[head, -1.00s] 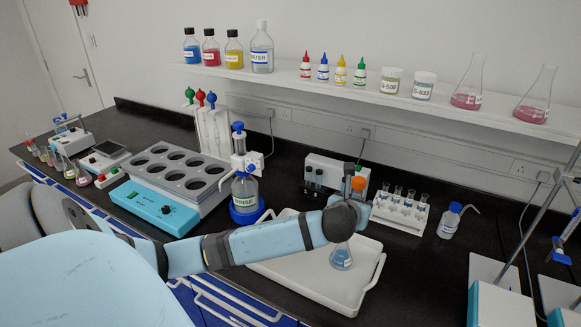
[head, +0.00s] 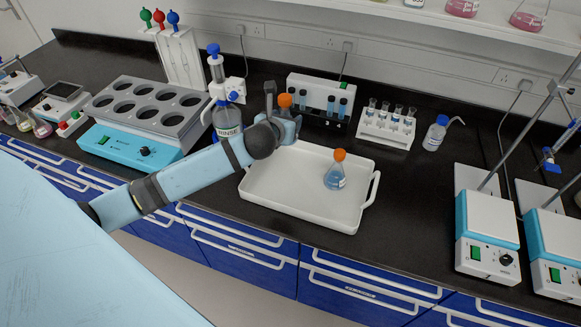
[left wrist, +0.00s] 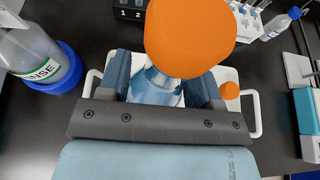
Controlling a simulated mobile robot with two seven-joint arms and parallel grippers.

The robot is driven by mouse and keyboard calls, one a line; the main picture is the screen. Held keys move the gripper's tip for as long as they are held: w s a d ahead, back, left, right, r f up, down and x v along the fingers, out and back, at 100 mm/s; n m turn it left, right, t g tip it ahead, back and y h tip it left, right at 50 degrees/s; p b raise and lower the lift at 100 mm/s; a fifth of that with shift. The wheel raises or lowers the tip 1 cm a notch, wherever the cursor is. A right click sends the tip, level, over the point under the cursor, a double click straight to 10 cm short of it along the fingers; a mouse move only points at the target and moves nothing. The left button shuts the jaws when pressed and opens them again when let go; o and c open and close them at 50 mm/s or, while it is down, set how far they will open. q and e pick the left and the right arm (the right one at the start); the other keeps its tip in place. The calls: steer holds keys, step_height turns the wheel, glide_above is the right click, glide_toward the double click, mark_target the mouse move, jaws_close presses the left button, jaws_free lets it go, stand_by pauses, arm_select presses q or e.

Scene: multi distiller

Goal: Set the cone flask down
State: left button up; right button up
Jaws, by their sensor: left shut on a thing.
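My left gripper (head: 283,115) is shut around the neck of a cone flask with an orange stopper (head: 285,100). It is over the back part of the white tray (head: 300,214). In the left wrist view, the held flask's pale blue glass (left wrist: 157,88) shows between the fingers (left wrist: 163,90) below the large orange stopper. The flask's lower body is hidden, so I cannot tell whether it touches the tray. A second cone flask (head: 335,178) with blue liquid and an orange stopper stands upright on the tray's right half. My right gripper is not in view.
The rinse bottle (head: 228,118) with a dispenser stands left of the tray. A tube block (head: 318,97) and a white tube rack (head: 387,128) stand behind it. Hot plates (head: 487,235) are on the right. The tray's front left is bare.

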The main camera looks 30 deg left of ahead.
arm_select(q)
step_height(320, 180, down, 16)
steer(key=shift+f+b, duration=0.2)
steer(key=shift+b, duration=0.1)
steer(key=shift+f, duration=0.1)
steer(key=o, duration=1)
steer(key=v, duration=1.2)
